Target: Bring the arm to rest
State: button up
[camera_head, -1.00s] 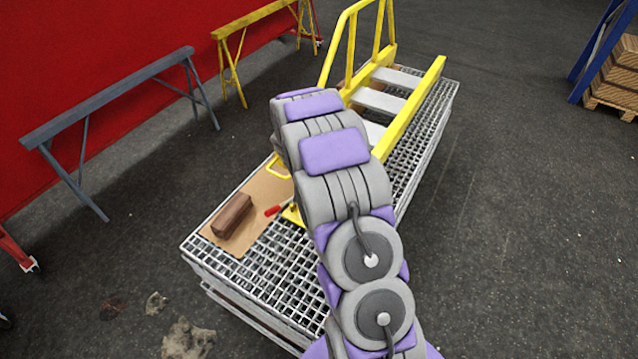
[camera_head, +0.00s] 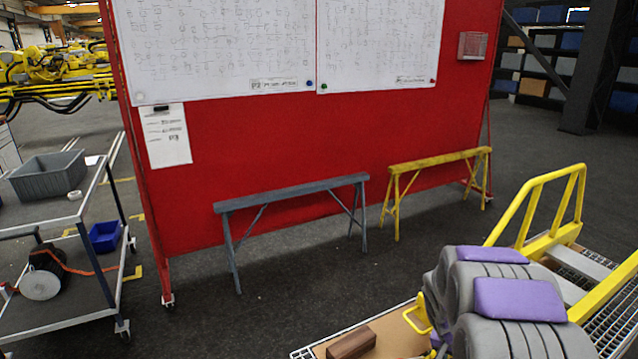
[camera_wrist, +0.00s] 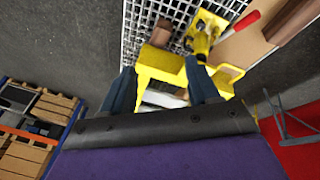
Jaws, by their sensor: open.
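My arm shows at the lower right of the head view, over the grated table (camera_head: 622,322); my gripper is hidden there. In the wrist view my gripper (camera_wrist: 160,78) has its two dark fingers spread apart. A yellow part (camera_wrist: 160,62) shows between and beyond the fingers; I cannot tell whether they touch it. Beyond it a yellow tool (camera_wrist: 205,32) and a brown block (camera_wrist: 161,33) lie on the grating.
A brown block (camera_head: 351,343) lies on cardboard. A grey sawhorse (camera_head: 290,190) and a yellow sawhorse (camera_head: 435,160) stand before a red board (camera_head: 270,145). A cart (camera_head: 75,215) is at left. Floor between is clear.

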jog(key=s+a+r+n+g+y, duration=0.1)
jog(key=s+a+r, duration=0.3)
jog(key=s, duration=0.7)
jog(key=s+a+r+n+g+y, duration=0.1)
jog(key=s+a+r+n, duration=0.2)
jog(key=s+a, duration=0.6)
jog(key=s+a+r+n+y, duration=0.1)
jog(key=s+a+r+n, duration=0.2)
jog(key=s, duration=1)
jog(key=a+r, duration=0.3)
jog(key=r, duration=0.1)
jog(key=shift+s+a+g+y, duration=0.2)
jog(key=shift+g+y, duration=0.2)
